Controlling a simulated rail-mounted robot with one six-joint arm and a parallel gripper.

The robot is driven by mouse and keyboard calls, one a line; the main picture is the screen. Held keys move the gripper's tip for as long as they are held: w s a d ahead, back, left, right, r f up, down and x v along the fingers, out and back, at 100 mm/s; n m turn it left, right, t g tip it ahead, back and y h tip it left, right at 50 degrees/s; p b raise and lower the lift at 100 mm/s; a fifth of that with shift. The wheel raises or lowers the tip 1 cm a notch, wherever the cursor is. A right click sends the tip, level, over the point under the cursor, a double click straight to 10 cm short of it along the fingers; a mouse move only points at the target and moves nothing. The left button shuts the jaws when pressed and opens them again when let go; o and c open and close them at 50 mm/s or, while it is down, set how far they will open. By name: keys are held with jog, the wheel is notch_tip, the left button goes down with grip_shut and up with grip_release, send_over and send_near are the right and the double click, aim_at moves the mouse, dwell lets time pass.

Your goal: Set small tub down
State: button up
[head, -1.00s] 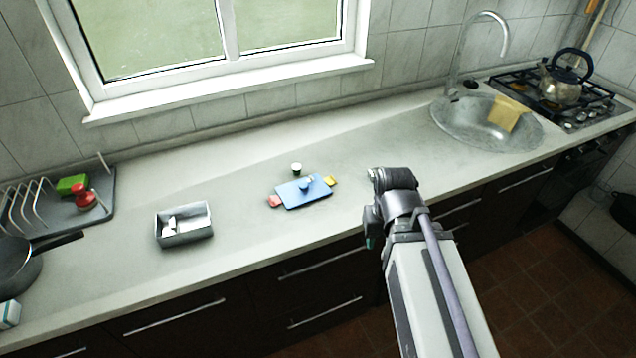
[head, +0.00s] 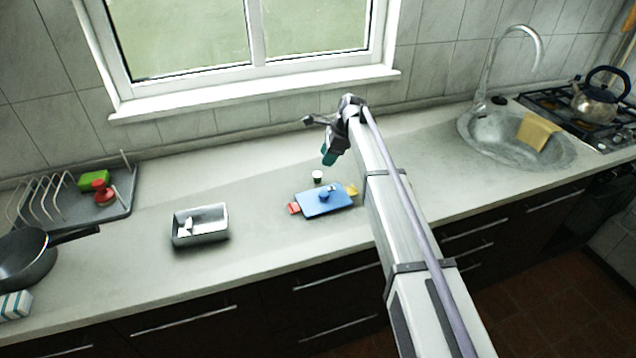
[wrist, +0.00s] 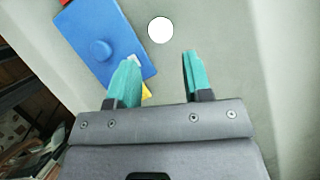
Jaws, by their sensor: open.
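The small tub (head: 318,177), a little white-topped cup with a dark side, stands upright on the worktop just behind the blue lid (head: 312,207). In the wrist view the tub (wrist: 160,30) shows as a white disc beyond the fingertips, clear of both. My gripper (head: 329,158) is above the worktop, over and slightly behind the tub. In the wrist view its teal fingers (wrist: 158,76) are apart with nothing between them. The blue lid with its round knob (wrist: 100,50) lies to the left there.
Red (head: 293,208) and yellow (head: 352,190) pieces stick out at the lid's ends. A grey metal tin (head: 201,238) with white pieces stands to the left. A dish rack (head: 120,200) and pan (head: 25,262) are farther left; the sink (head: 490,150) is at right. Worktop between is clear.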

aim_at(318, 174)
jog(key=b+x, duration=0.2)
jog(key=x, duration=0.2)
jog(key=shift+d, duration=0.2)
jog(key=shift+r, duration=0.15)
jog(key=b+x, duration=0.4)
jog(key=x, duration=0.1)
jog(key=shift+w+f+b, duration=0.1)
jog(key=shift+f+b, duration=0.1)
jog(key=shift+b, duration=0.15)
jog(key=shift+r, duration=0.25)
jog(key=shift+c, duration=0.2)
jog(key=c, duration=0.7)
notch_tip(318, 174, up, 10)
jog(key=p, duration=1)
